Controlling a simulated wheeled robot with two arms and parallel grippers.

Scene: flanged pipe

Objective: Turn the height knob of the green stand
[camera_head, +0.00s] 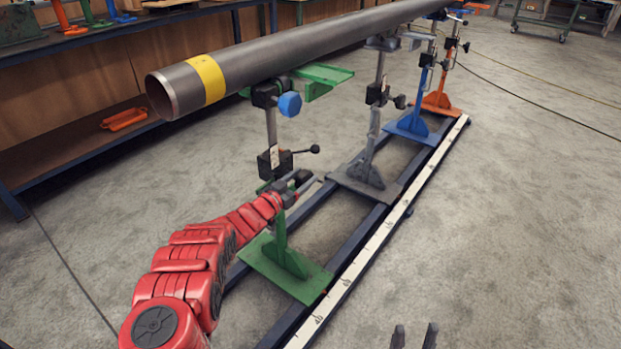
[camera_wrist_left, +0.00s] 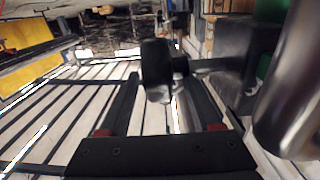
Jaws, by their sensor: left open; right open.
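The green stand (camera_head: 285,265) stands on the dark rails and carries the near end of the grey pipe (camera_head: 290,52). A black block (camera_head: 274,161) on its post has an arm ending in a black knob (camera_head: 314,149). A blue knob (camera_head: 289,103) sits higher on the stand. My left gripper (camera_head: 309,181) is open, just below the black knob in the head view. In the left wrist view a black knob (camera_wrist_left: 157,66) shows between the open fingers, with no clear contact. My right gripper (camera_head: 413,337) is open and empty at the bottom edge.
A grey stand (camera_head: 368,170), a blue stand (camera_head: 412,128) and an orange stand (camera_head: 440,100) follow along the rails, under the pipe. A white scale (camera_head: 375,237) runs beside them. A workbench (camera_head: 75,125) is at left.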

